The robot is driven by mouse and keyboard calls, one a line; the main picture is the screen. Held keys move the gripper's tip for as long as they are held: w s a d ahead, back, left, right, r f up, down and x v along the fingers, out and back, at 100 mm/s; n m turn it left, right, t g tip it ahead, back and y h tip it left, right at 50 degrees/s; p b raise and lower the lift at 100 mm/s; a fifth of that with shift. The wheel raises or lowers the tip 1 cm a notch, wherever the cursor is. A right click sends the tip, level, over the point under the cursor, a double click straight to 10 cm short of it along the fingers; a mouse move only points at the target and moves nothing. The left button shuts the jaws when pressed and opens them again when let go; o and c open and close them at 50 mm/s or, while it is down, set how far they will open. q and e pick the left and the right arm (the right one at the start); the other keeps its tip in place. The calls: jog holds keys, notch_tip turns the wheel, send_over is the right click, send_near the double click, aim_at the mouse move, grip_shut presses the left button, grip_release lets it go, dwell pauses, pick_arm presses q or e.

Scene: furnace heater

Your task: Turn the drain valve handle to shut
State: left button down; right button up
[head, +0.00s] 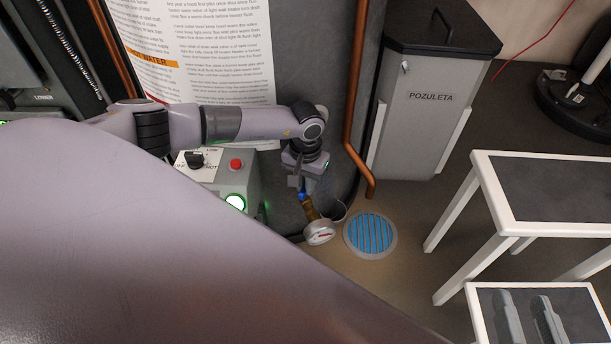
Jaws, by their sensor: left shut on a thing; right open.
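The drain valve handle is a small blue piece (302,196) low at the base of the grey heater tank (343,100). It sits by a brass-coloured fitting (310,211). My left gripper (301,189) reaches down from above and is shut on the blue handle, hiding much of it. The handle's exact angle is hard to tell. My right gripper (525,302) shows only as two grey fingers at the bottom right edge, apart and empty, over a small white-framed table (482,289).
A blue-slatted floor drain (370,235) and a copper pipe (350,130) are to the right. A control box (228,185) is left of the gripper. A grey bin (430,110) and white-framed table (490,185) stand right.

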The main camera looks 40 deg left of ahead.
pick_arm(q)
jog(key=m, duration=0.3)
jog(key=shift+r+m, duration=0.1)
jog(key=shift+m, duration=0.2)
jog(key=shift+w+m, duration=0.15)
jog(key=shift+m, duration=0.25)
jog(key=c, duration=1)
grip_release()
jog(key=shift+w, duration=0.1)
jog(key=shift+a+r, duration=0.1)
